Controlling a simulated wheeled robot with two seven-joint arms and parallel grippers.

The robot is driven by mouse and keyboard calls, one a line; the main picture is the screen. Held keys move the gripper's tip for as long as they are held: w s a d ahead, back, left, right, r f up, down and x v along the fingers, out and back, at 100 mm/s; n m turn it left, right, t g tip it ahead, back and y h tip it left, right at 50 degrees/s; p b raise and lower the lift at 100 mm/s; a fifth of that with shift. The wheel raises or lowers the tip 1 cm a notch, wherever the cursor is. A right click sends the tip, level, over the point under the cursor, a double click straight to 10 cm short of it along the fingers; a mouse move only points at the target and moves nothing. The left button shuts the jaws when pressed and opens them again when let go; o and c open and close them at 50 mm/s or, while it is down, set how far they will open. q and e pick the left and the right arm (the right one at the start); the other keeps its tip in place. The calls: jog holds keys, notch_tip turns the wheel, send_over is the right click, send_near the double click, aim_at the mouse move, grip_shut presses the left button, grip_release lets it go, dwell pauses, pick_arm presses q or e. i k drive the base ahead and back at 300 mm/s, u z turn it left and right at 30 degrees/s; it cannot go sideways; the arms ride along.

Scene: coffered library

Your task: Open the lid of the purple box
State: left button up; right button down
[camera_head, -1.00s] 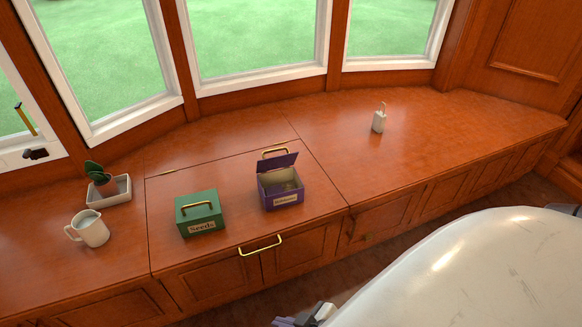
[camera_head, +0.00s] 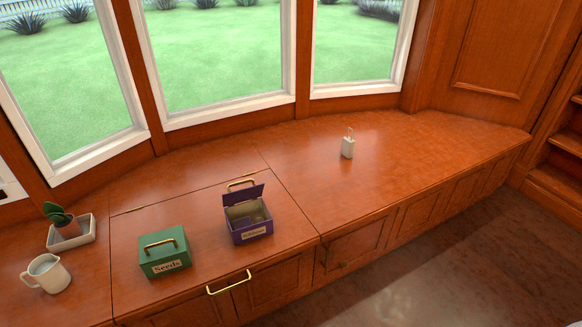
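The purple box (camera_head: 249,225) stands on the wooden window seat, right of the green box. Its lid (camera_head: 243,195) is raised and leans back at the rear, with a brass handle at its top. The inside of the box shows from above, and a pale label is on its front. Neither of my grippers is in the head view now.
A green box labelled Seeds (camera_head: 164,253) stands left of the purple box, its lid down. A white pitcher (camera_head: 49,274) and a potted plant in a tray (camera_head: 71,232) are at the left. A small white object (camera_head: 348,148) stands at the back right. A brass handle (camera_head: 229,283) is on the front edge.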

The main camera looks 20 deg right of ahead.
aim_at(230, 199)
jog(key=z, duration=0.2)
jog(key=i, duration=1.05)
jog(key=u, duration=0.2)
